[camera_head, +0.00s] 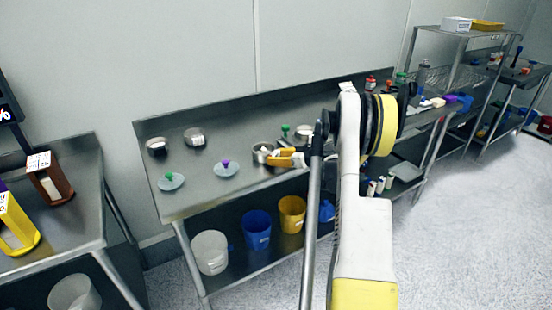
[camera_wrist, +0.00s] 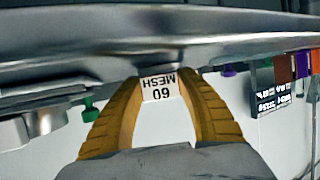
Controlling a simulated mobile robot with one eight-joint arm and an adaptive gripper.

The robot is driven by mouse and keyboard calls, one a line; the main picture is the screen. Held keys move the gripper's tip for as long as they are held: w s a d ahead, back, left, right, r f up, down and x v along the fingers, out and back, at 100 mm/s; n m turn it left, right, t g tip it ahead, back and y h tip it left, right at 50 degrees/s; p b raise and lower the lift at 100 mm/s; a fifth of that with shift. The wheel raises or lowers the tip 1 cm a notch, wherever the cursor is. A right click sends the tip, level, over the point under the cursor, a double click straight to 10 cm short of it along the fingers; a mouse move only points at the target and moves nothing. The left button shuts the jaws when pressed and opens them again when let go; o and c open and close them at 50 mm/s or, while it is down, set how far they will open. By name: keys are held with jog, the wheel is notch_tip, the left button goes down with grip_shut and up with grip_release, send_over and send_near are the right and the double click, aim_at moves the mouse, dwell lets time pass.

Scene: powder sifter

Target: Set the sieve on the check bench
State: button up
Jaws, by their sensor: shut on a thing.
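My gripper (camera_head: 288,158) is over the long steel bench in the head view, its yellow fingers at a small round steel sieve (camera_head: 262,153). In the wrist view my gripper (camera_wrist: 162,88) has its two ribbed yellow fingers closed around a white tag (camera_wrist: 160,90) reading "MESH 60", upside down. I take the tag to be part of the sieve; its handle or grip point is hidden. Whether the sieve touches the bench cannot be told. Which surface is the check bench is not marked; a separate steel bench (camera_head: 75,190) stands at left.
Lids with green (camera_head: 170,180) and purple (camera_head: 226,168) knobs and two round steel pans (camera_head: 195,137) lie on the long bench (camera_head: 190,208). Buckets stand on its lower shelf. The left bench carries yellow (camera_head: 18,232) and brown (camera_head: 50,180) holders, with bare steel nearby.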

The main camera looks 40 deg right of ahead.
jog(key=o, duration=1.2)
jog(key=shift+f, duration=0.1)
jog(key=shift+r, duration=0.25)
jog(key=p+v, duration=0.3)
jog(key=v, duration=0.9)
jog(key=w+a+r+g, duration=0.1)
jog(key=a+r+g, duration=0.15)
jog(key=a, duration=0.65)
jog(key=w+a+r+m+g, duration=0.1)
jog(key=a+r, duration=0.3)
jog(key=a, duration=0.5)
jog(key=w+a+r+g, duration=0.1)
jog(key=a+r, duration=0.3)
jog(key=a, duration=0.4)
jog(key=s+a+r+g+h, duration=0.1)
jog(key=s+a+h, duration=0.1)
jog(key=s+a, duration=1.7)
jog(key=shift+a+r+m+g, duration=0.25)
jog(key=shift+a+m+g, duration=0.15)
jog(key=shift+a, duration=0.25)
